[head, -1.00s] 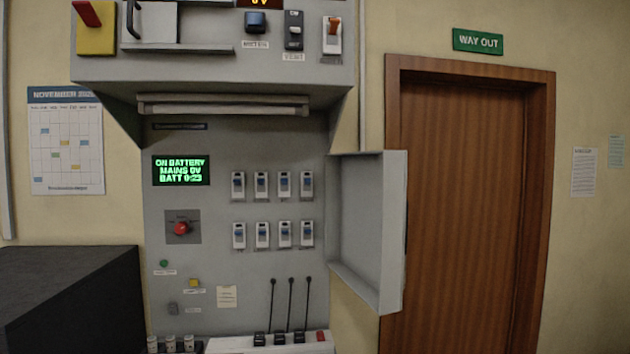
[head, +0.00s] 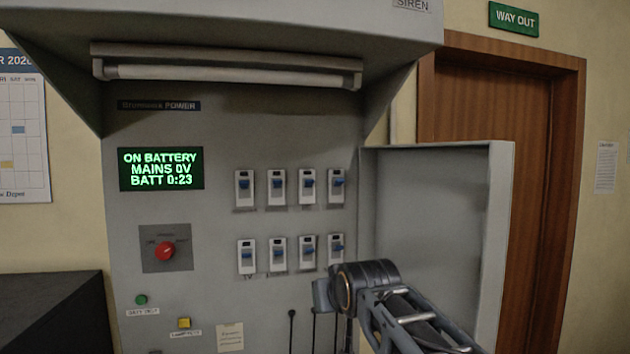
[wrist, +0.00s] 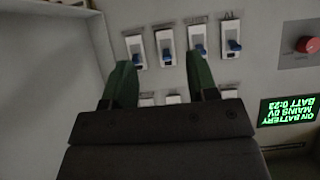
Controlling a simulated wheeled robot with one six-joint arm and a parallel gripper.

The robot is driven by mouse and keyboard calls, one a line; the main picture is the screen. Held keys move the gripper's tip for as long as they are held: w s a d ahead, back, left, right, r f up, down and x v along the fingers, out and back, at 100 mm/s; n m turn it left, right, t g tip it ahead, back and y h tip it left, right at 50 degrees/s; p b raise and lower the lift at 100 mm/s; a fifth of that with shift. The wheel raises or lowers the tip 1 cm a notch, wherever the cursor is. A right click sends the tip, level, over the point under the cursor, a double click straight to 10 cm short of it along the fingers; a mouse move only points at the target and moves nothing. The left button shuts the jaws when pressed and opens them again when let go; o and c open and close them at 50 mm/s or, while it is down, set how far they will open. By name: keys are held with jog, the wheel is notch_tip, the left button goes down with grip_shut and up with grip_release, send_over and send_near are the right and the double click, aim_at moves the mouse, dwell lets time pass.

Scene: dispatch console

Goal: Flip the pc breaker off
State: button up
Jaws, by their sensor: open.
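Two rows of white breakers with blue levers sit on the grey panel, an upper row (head: 278,187) and a lower row (head: 278,254). Small labels lie under them, too blurred to read, so I cannot tell which is the pc breaker. The wrist view is upside down and shows the lower row (wrist: 166,46) clearly, with the upper row (wrist: 172,99) partly hidden behind my gripper. My gripper (wrist: 161,76) is open and empty, its green fingers apart in front of the panel. In the head view my arm stands just below the lower row's right end; the fingertips do not show there.
The open cabinet door (head: 500,240) stands right of the breakers, close to my arm. A lamp hood (head: 230,68) overhangs above. A green-lit display (head: 161,169) and red knob (head: 166,251) are at left. A dark box (head: 50,310) stands at lower left.

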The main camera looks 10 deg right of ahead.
aim_at(310, 181)
jog(key=w+r+t, duration=0.3)
jog(key=w+r, duration=0.2)
jog(key=r, duration=0.5)
jog(key=w+r+t, duration=0.3)
jog(key=w+r, duration=0.1)
jog(key=r, duration=0.6)
jog(key=w+p, duration=0.3)
jog(key=w, duration=0.3)
jog(key=w+p, duration=0.4)
jog(key=w, duration=0.2)
jog(key=shift+d+r, duration=0.2)
jog(key=shift+w+f+p, duration=0.2)
jog(key=shift+w+p, duration=0.15)
jog(key=shift+w, duration=0.35)
jog(key=shift+c, duration=0.3)
